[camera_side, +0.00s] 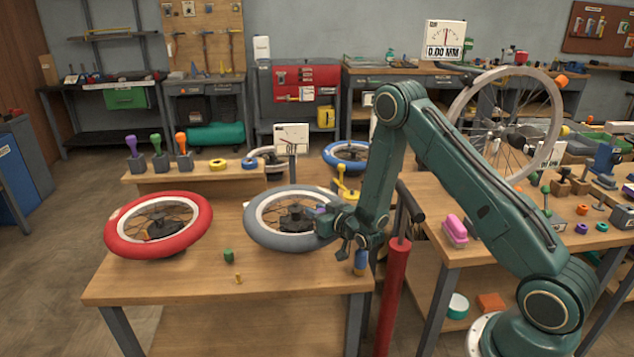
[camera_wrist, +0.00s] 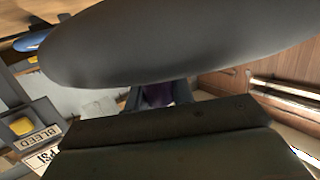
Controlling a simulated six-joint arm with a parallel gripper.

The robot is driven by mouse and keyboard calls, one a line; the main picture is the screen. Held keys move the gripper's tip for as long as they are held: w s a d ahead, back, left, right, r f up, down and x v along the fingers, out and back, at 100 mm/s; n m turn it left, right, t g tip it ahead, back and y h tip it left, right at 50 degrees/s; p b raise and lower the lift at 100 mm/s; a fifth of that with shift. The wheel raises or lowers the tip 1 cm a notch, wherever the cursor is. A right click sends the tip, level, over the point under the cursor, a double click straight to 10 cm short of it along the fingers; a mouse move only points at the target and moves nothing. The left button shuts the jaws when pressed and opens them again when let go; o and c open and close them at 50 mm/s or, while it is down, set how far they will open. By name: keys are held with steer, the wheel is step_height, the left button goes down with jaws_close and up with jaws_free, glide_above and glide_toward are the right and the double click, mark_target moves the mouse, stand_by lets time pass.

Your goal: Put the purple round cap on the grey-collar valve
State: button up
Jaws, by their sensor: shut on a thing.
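My gripper (camera_side: 322,213) is at the right side of the wheel with the grey tyre (camera_side: 262,238), close to its rim. It is shut on the purple round cap (camera_side: 320,208), of which only a small bit shows. In the wrist view the purple cap (camera_wrist: 157,94) shows between my fingers, mostly hidden by the dark grey tyre (camera_wrist: 180,45) above and my gripper body below. I cannot make out the grey-collar valve, or whether the cap touches it.
A wheel with a red tyre (camera_side: 118,243) lies left on the table. A green piece (camera_side: 228,255) and a small yellow piece (camera_side: 238,278) lie in front. A dial gauge (camera_side: 291,138), a yellow stand (camera_side: 342,182) and a blue-tyred wheel (camera_side: 345,154) are behind. A red pump (camera_side: 391,290) stands right.

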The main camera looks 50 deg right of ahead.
steer(key=shift+f, duration=0.45)
steer(key=o, duration=1)
steer(key=shift+s, duration=0.15)
steer(key=shift+v, duration=5.9)
